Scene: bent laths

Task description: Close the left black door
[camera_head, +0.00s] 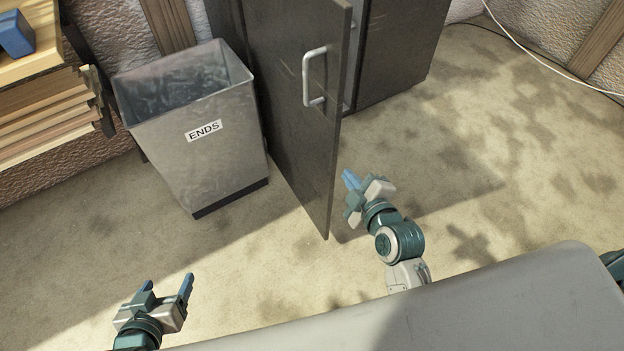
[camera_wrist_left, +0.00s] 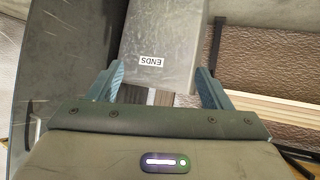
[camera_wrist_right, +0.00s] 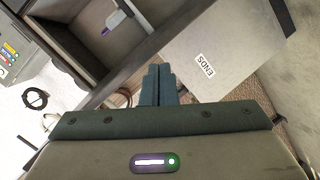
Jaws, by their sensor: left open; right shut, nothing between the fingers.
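The left black door (camera_head: 292,100) stands open, swung out from the dark cabinet toward me, with its pale bar handle (camera_head: 314,77) on the face turned left. My right gripper (camera_head: 350,181) is shut and empty, low by the right, inner side of the door near its free edge; I cannot tell whether it touches. Its closed fingers (camera_wrist_right: 158,84) also show in the right wrist view. My left gripper (camera_head: 168,284) is open and empty at the lower left, well away from the door. Its parted fingers (camera_wrist_left: 160,88) show in the left wrist view.
A grey bin (camera_head: 200,150) marked ENDS stands left of the door, close to its outer face. A shelf (camera_head: 40,62) with stacked wood and a blue block (camera_head: 15,34) is at the far left. The other cabinet door (camera_head: 402,45) looks shut.

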